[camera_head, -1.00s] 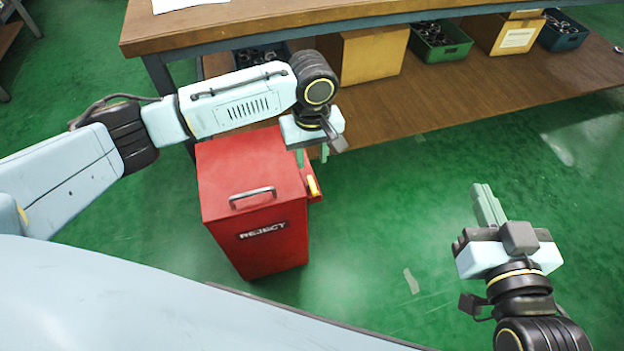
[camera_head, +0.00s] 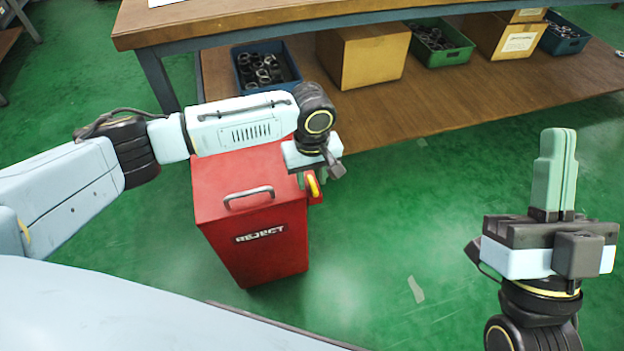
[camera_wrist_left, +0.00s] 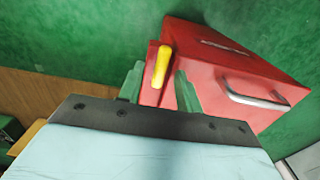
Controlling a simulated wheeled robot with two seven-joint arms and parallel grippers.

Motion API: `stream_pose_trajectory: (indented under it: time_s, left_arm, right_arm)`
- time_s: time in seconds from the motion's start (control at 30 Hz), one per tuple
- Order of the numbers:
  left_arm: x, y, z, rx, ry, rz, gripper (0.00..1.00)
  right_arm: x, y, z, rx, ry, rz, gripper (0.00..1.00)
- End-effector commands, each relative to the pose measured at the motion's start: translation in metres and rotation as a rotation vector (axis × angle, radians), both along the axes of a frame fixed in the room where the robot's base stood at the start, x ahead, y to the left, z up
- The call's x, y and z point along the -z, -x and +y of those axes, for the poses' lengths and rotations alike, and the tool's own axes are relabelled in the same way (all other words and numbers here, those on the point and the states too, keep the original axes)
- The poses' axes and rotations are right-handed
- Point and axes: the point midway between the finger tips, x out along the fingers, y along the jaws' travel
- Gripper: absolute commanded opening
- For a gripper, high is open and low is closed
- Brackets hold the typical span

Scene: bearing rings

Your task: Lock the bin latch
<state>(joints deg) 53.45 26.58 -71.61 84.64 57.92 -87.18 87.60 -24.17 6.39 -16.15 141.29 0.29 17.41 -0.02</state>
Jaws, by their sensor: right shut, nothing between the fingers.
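The red bin (camera_head: 250,225) with a REJECT label and a grey lid handle (camera_head: 249,197) stands on the floor below my left arm. Its yellow latch handle (camera_head: 313,184) sits on the bin's right side. My left gripper (camera_head: 309,181) is at the latch. In the left wrist view, the left gripper (camera_wrist_left: 159,70) is open, with the yellow latch handle (camera_wrist_left: 162,65) between its two green fingers; a gap shows beside the handle. The bin (camera_wrist_left: 235,75) fills the upper right there. My right gripper (camera_head: 557,140) is shut and empty, well right of the bin, fingers pointing up in the picture.
A wooden bench (camera_head: 400,10) with a low shelf (camera_head: 440,100) stands behind the bin. The shelf holds a blue bin of metal rings (camera_head: 265,70), cardboard boxes (camera_head: 363,55) and a green bin (camera_head: 440,43). Green floor (camera_head: 420,220) lies open between my grippers.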

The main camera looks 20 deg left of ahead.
Motion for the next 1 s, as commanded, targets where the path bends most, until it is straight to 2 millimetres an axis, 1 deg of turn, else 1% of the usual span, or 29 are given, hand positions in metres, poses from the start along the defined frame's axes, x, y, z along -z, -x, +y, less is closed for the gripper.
stream_pose_trajectory:
  time_s: [0.1,0.37,0.6,0.63,1.0]
  left_arm:
    - [0.0028,-0.0002,-0.0001,0.000,0.000,0.000,0.35]
    - [0.0027,-0.0002,-0.0001,0.000,0.000,0.000,0.35]
    - [0.0027,-0.0001,0.0000,0.000,0.000,0.000,0.03]
    - [0.0027,-0.0001,0.0000,0.000,0.000,0.000,0.00]
    - [0.0020,0.0001,0.0000,0.004,-0.001,0.001,0.00]
  right_arm:
    - [-0.0009,0.0021,-0.0005,0.000,-0.007,-0.022,0.00]
    - [-0.0016,0.0024,-0.0006,0.001,-0.008,-0.026,0.00]
    - [-0.0014,0.0024,-0.0007,0.001,-0.008,-0.025,0.00]
    - [-0.0014,0.0024,-0.0007,0.001,-0.008,-0.025,0.00]
    - [-0.0014,-0.0013,0.0004,0.000,0.001,0.005,0.00]
